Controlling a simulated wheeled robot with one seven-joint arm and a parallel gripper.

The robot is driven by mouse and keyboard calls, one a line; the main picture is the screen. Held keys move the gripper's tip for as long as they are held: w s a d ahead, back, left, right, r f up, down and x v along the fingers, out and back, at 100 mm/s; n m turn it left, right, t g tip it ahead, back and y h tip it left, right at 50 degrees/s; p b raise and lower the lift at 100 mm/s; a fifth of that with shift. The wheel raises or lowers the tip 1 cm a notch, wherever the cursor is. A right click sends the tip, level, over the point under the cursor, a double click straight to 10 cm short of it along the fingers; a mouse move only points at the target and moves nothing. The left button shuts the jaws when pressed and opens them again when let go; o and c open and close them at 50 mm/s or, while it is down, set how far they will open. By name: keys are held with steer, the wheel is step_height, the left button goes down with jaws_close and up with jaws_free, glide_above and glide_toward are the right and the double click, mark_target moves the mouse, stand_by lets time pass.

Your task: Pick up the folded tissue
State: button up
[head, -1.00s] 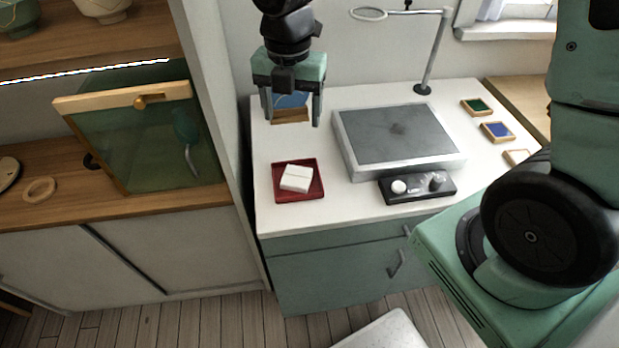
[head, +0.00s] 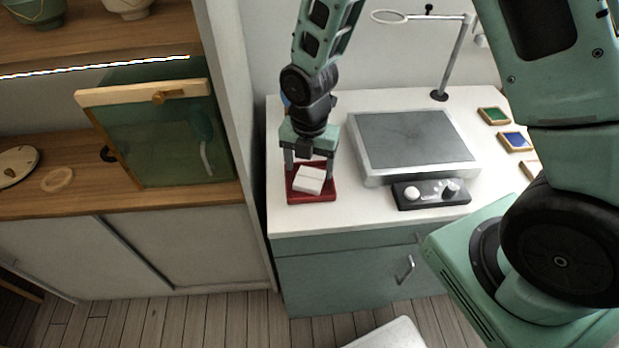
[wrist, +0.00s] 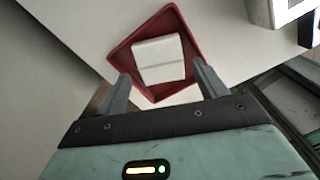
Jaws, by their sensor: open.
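The folded tissue (head: 309,180) is a white folded square with a crease across it, lying in a small red tray (head: 298,198) on the white counter. In the wrist view the tissue (wrist: 158,58) lies inside the red tray (wrist: 124,53), ahead of my fingertips. My gripper (head: 308,172) is open and empty, over the back part of the tray. In the wrist view my gripper (wrist: 160,72) has its fingers spread wider than the tissue, one on each side of it. I cannot tell the exact height of the fingertips above the tray.
A grey flat-topped slab (head: 415,140) stands right of the tray, with a black knob box (head: 431,194) in front. A lamp with a ring (head: 452,60) stands behind. A cabinet side panel (head: 236,120) rises close on the left. Small coloured tiles (head: 515,141) lie at the right.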

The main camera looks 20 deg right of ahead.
mark_target(310, 177)
steer(key=shift+f, duration=1.5)
steer(key=shift+c, duration=0.3)
steer(key=c, duration=0.8)
steer(key=shift+o, duration=0.2)
step_height(310, 177, up, 10)
